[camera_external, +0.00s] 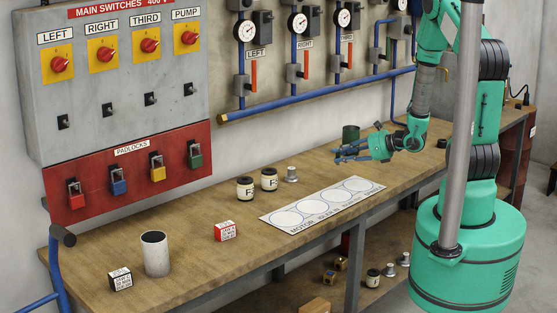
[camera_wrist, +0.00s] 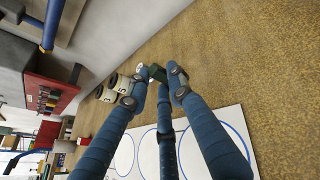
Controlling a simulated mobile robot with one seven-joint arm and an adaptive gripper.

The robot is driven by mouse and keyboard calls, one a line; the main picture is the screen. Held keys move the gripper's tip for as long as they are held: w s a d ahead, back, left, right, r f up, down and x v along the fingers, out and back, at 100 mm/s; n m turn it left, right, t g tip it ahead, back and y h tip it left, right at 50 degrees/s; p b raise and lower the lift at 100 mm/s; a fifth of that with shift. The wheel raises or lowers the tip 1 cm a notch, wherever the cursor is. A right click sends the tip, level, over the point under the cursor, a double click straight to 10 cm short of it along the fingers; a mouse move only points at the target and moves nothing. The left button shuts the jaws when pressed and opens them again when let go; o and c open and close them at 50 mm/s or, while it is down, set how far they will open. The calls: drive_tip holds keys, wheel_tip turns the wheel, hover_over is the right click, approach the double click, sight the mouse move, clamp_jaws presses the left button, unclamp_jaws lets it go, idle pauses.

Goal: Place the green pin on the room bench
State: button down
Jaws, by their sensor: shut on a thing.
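My gripper (camera_external: 342,154) is over the wooden bench (camera_external: 190,235), its fingers pointing left, behind the white sheet's far right end. In the wrist view its blue fingers (camera_wrist: 159,78) close around a small dark green piece (camera_wrist: 158,73), which looks like the green pin. Its shape is mostly hidden by the fingertips, and I cannot make it out in the external view. A dark green cylinder (camera_external: 350,132) shows just behind the gripper in the external view.
The white sheet with circles (camera_external: 322,204) lies on the bench. Two jars (camera_external: 257,184) and a metal knob (camera_external: 291,174) stand left of my gripper. Farther left are a red box (camera_external: 226,231), a grey pipe piece (camera_external: 155,254) and a black-and-white box (camera_external: 120,279). Bare bench lies between them.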

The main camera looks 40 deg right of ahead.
idle(0.3)
drive_tip(key=b, duration=0.2)
hover_over(315, 165)
drive_tip(key=shift+s+a+f, duration=0.1)
drive_tip(key=shift+a+f, duration=0.15)
drive_tip(key=shift+f, duration=0.5)
drive_tip(key=shift+f+b, duration=0.7)
drive_tip(key=shift+f, duration=1.05)
drive_tip(key=shift+f, duration=0.1)
drive_tip(key=c, duration=1.5)
unclamp_jaws()
drive_tip(key=shift+c, duration=0.2)
